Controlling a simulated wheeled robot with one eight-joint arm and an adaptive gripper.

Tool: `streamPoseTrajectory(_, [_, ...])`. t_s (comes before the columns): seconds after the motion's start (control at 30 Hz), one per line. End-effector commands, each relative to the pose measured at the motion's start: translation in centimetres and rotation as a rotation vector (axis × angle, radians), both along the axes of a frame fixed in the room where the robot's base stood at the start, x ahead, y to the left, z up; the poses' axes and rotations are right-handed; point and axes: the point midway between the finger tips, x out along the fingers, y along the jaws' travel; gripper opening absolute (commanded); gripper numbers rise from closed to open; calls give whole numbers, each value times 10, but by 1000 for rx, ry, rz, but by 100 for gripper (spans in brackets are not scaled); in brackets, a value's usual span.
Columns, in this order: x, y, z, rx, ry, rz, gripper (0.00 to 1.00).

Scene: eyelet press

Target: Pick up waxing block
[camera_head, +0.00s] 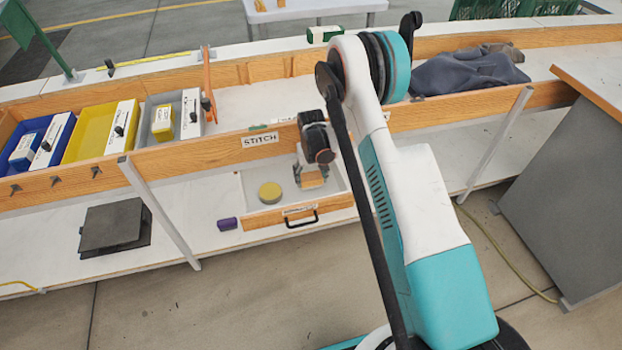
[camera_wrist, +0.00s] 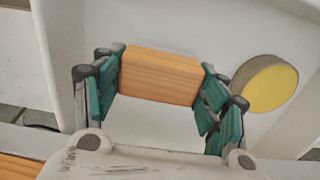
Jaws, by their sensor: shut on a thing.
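A light wooden block, which looks like the waxing block (camera_wrist: 160,75), sits between the green finger pads of my gripper (camera_wrist: 160,84) in the wrist view. The pads touch its two ends, and my gripper is shut on it. In the head view my gripper (camera_head: 311,172) points down into an open white drawer (camera_head: 258,182) under the STITCH label, with the wooden block (camera_head: 312,181) at its tips. Whether the block rests on the drawer floor or is lifted off it I cannot tell.
A round yellow disc (camera_head: 270,192) lies in the drawer left of my gripper; it also shows in the wrist view (camera_wrist: 270,87). The drawer front (camera_head: 265,217) has a black handle. Blue, yellow and grey bins stand on the bench at left.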

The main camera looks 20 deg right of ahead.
Motion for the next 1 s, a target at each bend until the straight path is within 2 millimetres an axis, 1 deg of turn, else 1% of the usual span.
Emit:
streamPoseTrajectory(0.03, [0, 0, 11, 0, 0, 0, 41])
streamPoseTrajectory(0.07, [0, 0, 16, 0, 0, 0, 41])
streamPoseTrajectory(0.17, [0, 0, 40, 0, 0, 0, 41])
streamPoseTrajectory(0.4, [-1, 0, 108, 0, 0, 0, 41])
streamPoseTrajectory(0.5, [0, 0, 132, 0, 0, 0, 41])
streamPoseTrajectory(0.6, [0, 0, 152, 0, 0, 0, 41])
streamPoseTrajectory(0.7, [0, 0, 167, 0, 0, 0, 41])
streamPoseTrajectory(0.8, [0, 0, 176, 0, 0, 0, 41])
streamPoseTrajectory(1.0, [0, 0, 183, 0, 0, 0, 41])
